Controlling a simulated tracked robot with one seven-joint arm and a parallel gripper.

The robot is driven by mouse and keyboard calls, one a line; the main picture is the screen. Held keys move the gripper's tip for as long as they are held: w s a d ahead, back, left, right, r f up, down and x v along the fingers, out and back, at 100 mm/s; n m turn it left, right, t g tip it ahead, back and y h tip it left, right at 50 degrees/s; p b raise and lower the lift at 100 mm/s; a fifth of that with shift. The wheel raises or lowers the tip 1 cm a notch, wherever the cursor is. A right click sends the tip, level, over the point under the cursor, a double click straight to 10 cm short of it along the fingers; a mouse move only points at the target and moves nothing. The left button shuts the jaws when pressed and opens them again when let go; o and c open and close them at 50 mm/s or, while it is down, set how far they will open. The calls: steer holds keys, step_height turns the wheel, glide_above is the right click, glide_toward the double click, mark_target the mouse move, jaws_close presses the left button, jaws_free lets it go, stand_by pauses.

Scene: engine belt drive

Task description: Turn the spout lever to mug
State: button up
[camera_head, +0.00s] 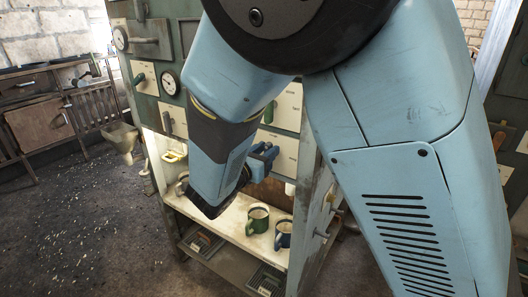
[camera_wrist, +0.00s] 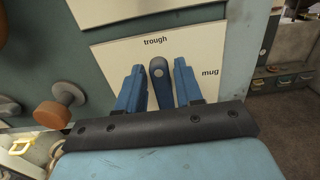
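My gripper (camera_wrist: 159,66) is open, with one blue finger on each side of the lever and a visible gap on both sides. In the head view my gripper (camera_head: 263,157) is at the panel front, and the lever is hidden there.
An orange-brown knob (camera_wrist: 51,114) sticks out left of my gripper in the wrist view. The green cabinet (camera_head: 180,55) carries gauges and other handles. The floor at left is open with scattered bits.

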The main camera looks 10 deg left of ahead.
jaws_close()
stand_by(0.3)
steer(key=m, duration=0.4)
steer(key=d+f+m, duration=0.1)
steer(key=m, duration=0.3)
steer(key=s+d+m, duration=0.1)
steer(key=m, duration=0.3)
steer(key=shift+d+f+m, duration=0.15)
steer(key=shift+f+m, duration=0.15)
steer(key=shift+m, duration=0.1)
steer(key=m, duration=0.2)
steer(key=f+m, duration=0.1)
steer(key=m, duration=0.1)
steer(key=shift+d+f+m, duration=0.1)
steer(key=shift+d+m, duration=0.05)
steer(key=shift+m, duration=0.25)
steer(key=shift+s+f, duration=0.1)
steer(key=shift+f, duration=0.05)
steer(key=shift+o, duration=1.3)
jaws_free()
